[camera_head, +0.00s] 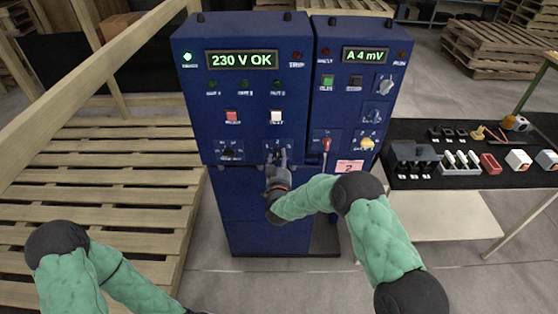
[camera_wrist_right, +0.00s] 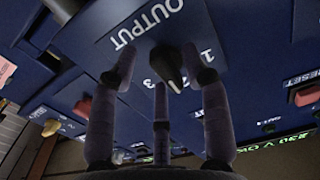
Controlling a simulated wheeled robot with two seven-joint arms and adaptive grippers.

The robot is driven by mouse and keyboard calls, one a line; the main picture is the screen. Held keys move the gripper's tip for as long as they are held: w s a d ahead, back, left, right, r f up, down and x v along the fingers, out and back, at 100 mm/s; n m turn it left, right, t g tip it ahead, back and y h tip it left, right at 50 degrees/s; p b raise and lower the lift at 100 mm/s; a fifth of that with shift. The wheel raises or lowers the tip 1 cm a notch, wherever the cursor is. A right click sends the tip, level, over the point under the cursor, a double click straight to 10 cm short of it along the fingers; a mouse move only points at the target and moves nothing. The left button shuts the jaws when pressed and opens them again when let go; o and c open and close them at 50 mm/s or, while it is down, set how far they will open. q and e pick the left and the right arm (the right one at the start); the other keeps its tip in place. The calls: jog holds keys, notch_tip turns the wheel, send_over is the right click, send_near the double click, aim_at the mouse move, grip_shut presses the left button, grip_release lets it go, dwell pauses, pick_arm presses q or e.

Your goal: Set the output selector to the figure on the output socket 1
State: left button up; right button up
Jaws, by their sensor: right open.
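The blue cabinet (camera_head: 248,120) stands ahead, with the display "230 V OK". The output selector (camera_wrist_right: 168,66) is a black knob on a plate lettered OUTPUT, with figures beside it partly hidden by my fingers. My right gripper (camera_head: 277,157) is at this plate, low on the left cabinet. In the wrist view its fingers (camera_wrist_right: 160,72) stand open around the knob; I cannot tell whether they touch it. A pink-and-white card with the figure 2 (camera_head: 349,166) sits low on the right-hand unit. My left arm shows at lower left, its gripper out of view.
Another black knob (camera_head: 230,154) sits left of my right gripper. A red-handled lever (camera_head: 326,145) and a yellow knob (camera_head: 367,144) are to the right. A black-topped table (camera_head: 440,182) with small parts stands at right; wooden pallets (camera_head: 110,190) lie at left.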

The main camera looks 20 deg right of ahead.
jog(key=shift+w, duration=0.1)
grip_shut()
jog(key=shift+r+n, duration=0.1)
jog(key=shift+n, duration=0.2)
jog(key=n, duration=0.7)
jog(key=r+n+p, duration=0.1)
jog(key=n, duration=0.3)
jog(key=shift+d, duration=0.15)
jog(key=shift+n, duration=0.3)
dwell(0.5)
grip_release()
jog(key=shift+f, duration=0.15)
